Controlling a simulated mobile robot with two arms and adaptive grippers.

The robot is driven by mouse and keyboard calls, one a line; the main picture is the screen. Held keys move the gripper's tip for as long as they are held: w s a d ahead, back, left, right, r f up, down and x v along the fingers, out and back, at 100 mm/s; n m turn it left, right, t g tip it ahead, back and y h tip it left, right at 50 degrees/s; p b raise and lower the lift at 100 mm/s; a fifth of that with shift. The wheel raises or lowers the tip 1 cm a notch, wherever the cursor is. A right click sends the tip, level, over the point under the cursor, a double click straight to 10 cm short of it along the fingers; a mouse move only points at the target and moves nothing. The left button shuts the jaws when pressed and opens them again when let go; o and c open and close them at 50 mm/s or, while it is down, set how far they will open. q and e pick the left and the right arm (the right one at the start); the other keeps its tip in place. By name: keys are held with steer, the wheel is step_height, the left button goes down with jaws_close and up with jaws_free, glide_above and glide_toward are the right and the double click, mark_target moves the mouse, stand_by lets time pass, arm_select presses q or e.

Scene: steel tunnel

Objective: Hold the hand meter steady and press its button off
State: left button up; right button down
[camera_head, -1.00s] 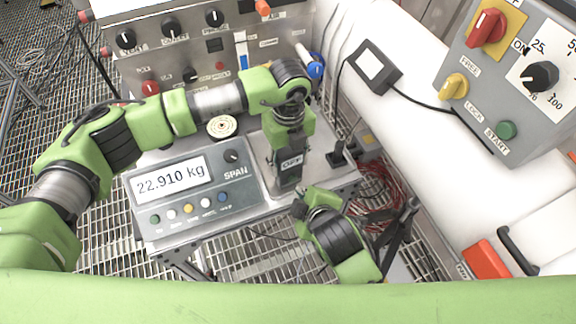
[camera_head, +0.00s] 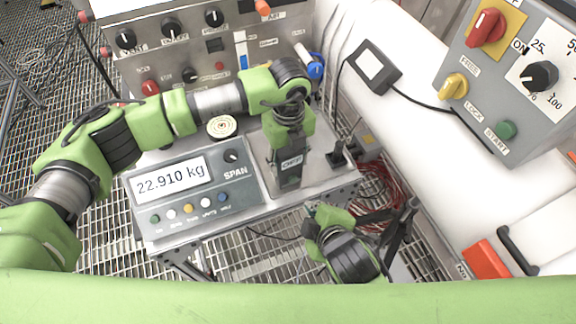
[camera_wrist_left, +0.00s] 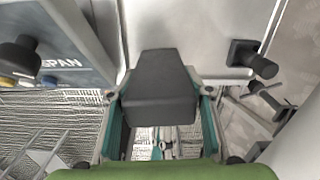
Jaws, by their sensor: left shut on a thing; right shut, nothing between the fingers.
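The hand meter (camera_head: 290,180) is a dark grey handheld body with a small label or screen that seems to read OFF. My left gripper (camera_head: 289,148) points down from above and is shut on the meter. In the left wrist view the meter (camera_wrist_left: 160,88) sits between the fingers as a dark block. My right gripper (camera_head: 314,222) is shut and empty, below and to the right of the meter, apart from it. The meter's button is too small to make out.
A weighing indicator (camera_head: 190,190) reading 22.910 kg stands left of the meter on a steel shelf (camera_head: 325,180). A control box (camera_head: 510,80) with knobs is at the upper right. Red cables (camera_head: 378,188) hang beside the shelf over open grating.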

arm_select(q)
steer(key=o, duration=1.3)
steer(key=shift+r, duration=0.1)
